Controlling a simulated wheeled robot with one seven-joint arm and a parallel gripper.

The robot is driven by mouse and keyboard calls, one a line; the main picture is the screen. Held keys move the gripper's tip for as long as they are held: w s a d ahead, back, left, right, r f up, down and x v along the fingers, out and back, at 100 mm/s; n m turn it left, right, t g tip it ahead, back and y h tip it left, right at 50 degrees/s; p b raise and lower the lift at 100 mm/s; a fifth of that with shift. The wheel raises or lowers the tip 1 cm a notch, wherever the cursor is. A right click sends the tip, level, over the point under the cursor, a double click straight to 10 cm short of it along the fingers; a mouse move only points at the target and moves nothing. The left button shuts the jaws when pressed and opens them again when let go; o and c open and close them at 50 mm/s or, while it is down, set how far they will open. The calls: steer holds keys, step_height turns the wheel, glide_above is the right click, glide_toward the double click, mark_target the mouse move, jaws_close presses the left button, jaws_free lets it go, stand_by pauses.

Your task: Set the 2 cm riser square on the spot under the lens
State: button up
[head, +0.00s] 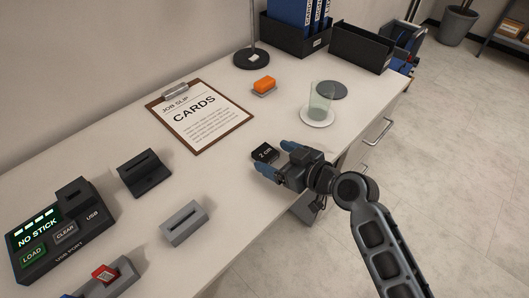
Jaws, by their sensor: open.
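The 2 cm riser (265,153) is a small black block with a white "2 cm" label, near the right front edge of the white bench. My gripper (274,157) is open, with one blue fingertip on each side of the riser's near end. I cannot tell whether the fingers touch it. The riser appears to be on the bench top. The lens and the spot under it cannot be made out in this view.
A clipboard (200,115) reading "CARDS" lies behind. A clear cup (320,103) on a white disc, a dark disc (332,90) and an orange block (264,84) are farther back. Slotted holders (145,172) and a control box (50,232) reading "NO STICK" stand left.

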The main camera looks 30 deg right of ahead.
mark_target(270, 155)
steer(key=shift+x, duration=1.35)
steer(key=shift+c, duration=0.3)
steer(key=c, duration=1.2)
steer(key=shift+r, duration=0.1)
step_height(270, 155, up, 4)
steer(key=s+d+r, duration=0.2)
steer(key=d, duration=0.1)
steer(key=s+d+r, duration=0.2)
steer(key=d, duration=0.1)
steer(key=s+d+r, duration=0.2)
steer(key=d, duration=0.2)
steer(key=shift+d+r, duration=0.1)
steer(key=shift+r, duration=0.3)
